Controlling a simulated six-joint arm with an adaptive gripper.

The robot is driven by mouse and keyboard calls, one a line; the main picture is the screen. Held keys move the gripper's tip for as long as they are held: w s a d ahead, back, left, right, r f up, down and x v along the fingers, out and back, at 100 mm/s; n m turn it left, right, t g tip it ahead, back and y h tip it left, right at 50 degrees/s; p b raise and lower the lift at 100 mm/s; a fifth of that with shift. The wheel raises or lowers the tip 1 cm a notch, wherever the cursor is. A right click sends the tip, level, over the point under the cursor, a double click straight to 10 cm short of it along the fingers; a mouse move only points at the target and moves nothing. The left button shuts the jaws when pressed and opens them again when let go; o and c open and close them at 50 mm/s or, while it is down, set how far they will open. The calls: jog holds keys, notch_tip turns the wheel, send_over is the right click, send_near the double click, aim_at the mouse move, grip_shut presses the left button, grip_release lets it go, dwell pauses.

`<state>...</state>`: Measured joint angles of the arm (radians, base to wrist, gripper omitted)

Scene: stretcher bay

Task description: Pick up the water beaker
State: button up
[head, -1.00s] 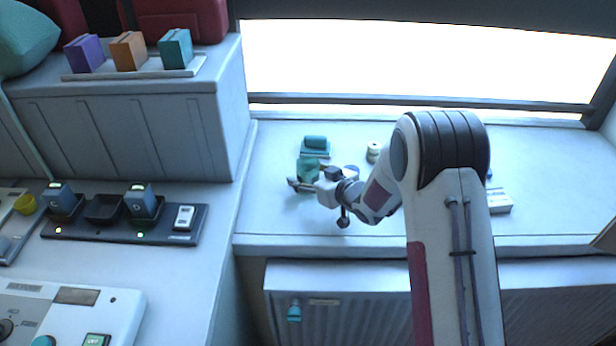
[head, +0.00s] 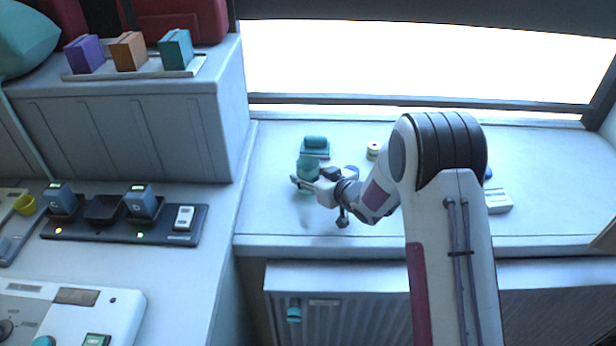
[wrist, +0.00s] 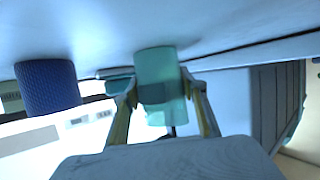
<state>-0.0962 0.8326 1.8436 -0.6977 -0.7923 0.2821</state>
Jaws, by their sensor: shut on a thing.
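The water beaker (head: 306,164) is a translucent teal cup over the white counter in the head view. My gripper (head: 304,184) is shut on it, with the arm reaching in from the right. In the wrist view the beaker (wrist: 160,62) stands between the two fingers of my gripper (wrist: 160,95), one on each side. A faint shadow shows on the counter in front of it in the head view. Its lower part is partly hidden by the fingers there, and I cannot tell the gap beneath it exactly.
A teal item on a small base (head: 315,143) is behind the beaker. A small cream roll (head: 373,149) is to the right. A blue textured cylinder (wrist: 48,88) shows in the wrist view. A white box (head: 498,201) lies right of my arm. The counter's front left is clear.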

jog(key=shift+r, duration=0.4)
notch_tip(320, 180, up, 9)
dwell(1.4)
jog(key=shift+r, duration=0.15)
dwell(0.8)
